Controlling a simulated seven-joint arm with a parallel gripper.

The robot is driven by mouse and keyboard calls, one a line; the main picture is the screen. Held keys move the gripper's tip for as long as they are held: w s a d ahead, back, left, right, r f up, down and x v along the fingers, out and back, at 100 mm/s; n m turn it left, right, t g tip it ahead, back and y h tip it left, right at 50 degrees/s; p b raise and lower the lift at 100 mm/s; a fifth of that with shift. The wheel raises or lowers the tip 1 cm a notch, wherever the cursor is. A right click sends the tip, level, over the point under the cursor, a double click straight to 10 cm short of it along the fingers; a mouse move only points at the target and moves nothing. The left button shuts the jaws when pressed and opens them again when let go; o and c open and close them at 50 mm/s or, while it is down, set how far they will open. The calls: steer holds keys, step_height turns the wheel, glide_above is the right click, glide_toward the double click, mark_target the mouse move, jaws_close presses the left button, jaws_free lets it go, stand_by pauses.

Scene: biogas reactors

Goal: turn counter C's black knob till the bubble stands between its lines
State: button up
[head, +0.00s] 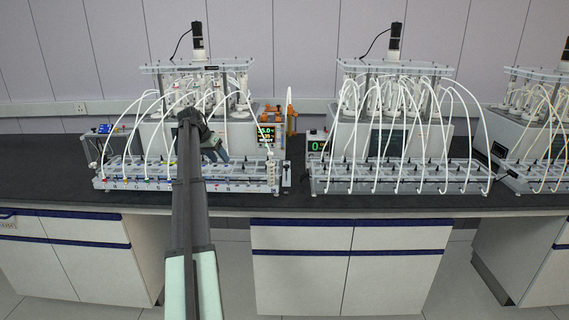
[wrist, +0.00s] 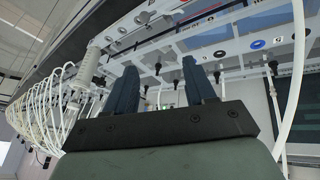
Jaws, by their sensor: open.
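My gripper (head: 214,152) is over the row of counters (head: 112,185) at the front of the left reactor. In the wrist view my gripper (wrist: 161,70) shows two dark blue fingers spread apart with nothing held between them. Beyond the fingers is the pale counter rack (wrist: 175,45), tilted in the picture, with several small black knobs. One black knob (wrist: 158,68) shows in the gap between the fingers, apart from them. I cannot tell which counter is C. The bubble and its lines are too small to make out.
White looped tubes (wrist: 45,115) crowd the left of the wrist view, and a single tube passes right of the fingers. A lit display (head: 266,134) and orange fittings (head: 291,120) stand right of the left reactor. A second reactor rack (head: 400,187) stands further right.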

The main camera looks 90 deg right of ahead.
mark_target(285, 166)
steer(key=s+d+r+m+y, duration=0.1)
steer(key=s+d+r+m, duration=0.2)
steer(key=s, duration=0.8)
steer(key=s+r+m, duration=0.3)
steer(key=s+r, duration=0.2)
steer(key=s, duration=0.6)
steer(key=shift+t, duration=0.4)
steer(key=x, duration=1.4)
steer(key=shift+w, duration=0.1)
steer(key=shift+c, duration=0.2)
jaws_close()
steer(key=shift+d+m+g+y, duration=0.1)
steer(key=shift+m+g+y, duration=0.25)
steer(key=shift+m, duration=0.65)
steer(key=shift+o, duration=0.2)
jaws_free()
steer(key=shift+w, duration=0.1)
steer(key=shift+r, duration=0.1)
